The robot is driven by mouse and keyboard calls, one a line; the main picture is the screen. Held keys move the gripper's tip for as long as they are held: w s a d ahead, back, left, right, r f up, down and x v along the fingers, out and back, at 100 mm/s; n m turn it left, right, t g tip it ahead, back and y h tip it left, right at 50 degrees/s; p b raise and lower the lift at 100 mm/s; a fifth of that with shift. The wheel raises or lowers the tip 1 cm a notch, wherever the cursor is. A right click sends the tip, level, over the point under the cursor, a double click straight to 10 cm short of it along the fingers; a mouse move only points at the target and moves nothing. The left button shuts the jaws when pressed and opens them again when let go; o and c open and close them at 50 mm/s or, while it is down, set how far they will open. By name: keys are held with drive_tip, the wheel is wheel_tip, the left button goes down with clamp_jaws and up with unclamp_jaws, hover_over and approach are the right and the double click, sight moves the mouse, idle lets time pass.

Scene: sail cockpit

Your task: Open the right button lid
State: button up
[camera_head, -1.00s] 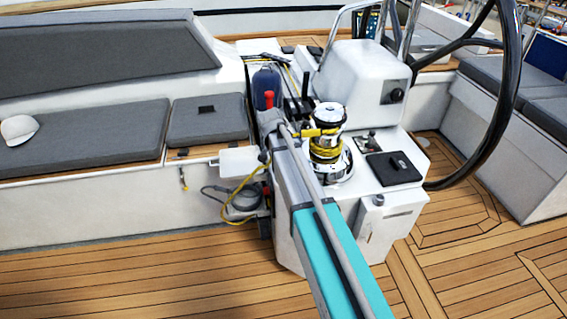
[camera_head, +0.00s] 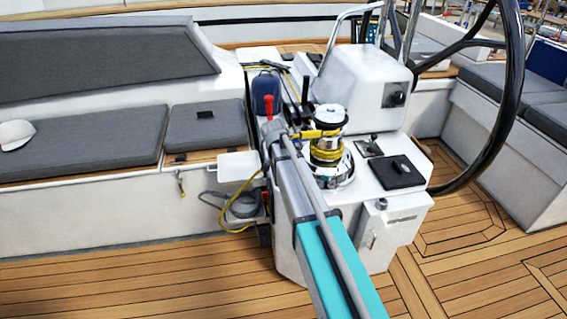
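I cannot make out the right button lid for certain. The white console (camera_head: 384,221) stands at the centre, with a chrome winch (camera_head: 330,182) wound with yellow rope on its top. To the right of the winch, a small dark plate (camera_head: 362,150) carries a short upright lever. In front of it lies a black pad (camera_head: 387,181) with a small light piece on it. My arm crosses from the bottom edge up to the console's left side, in front of the winch's left side. Its far end is by the red handle (camera_head: 268,103); the gripper's fingers cannot be made out there.
A black steering wheel (camera_head: 514,75) rises at the right. A white panel (camera_head: 238,166) juts out left of the console, above grey and yellow lines (camera_head: 240,206). Grey-cushioned benches (camera_head: 80,145) stand at left and right. The teak floor (camera_head: 150,285) is clear in front.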

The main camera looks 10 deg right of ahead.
clamp_jaws()
drive_tip(key=shift+a, duration=0.35)
drive_tip(key=shift+d, duration=0.45)
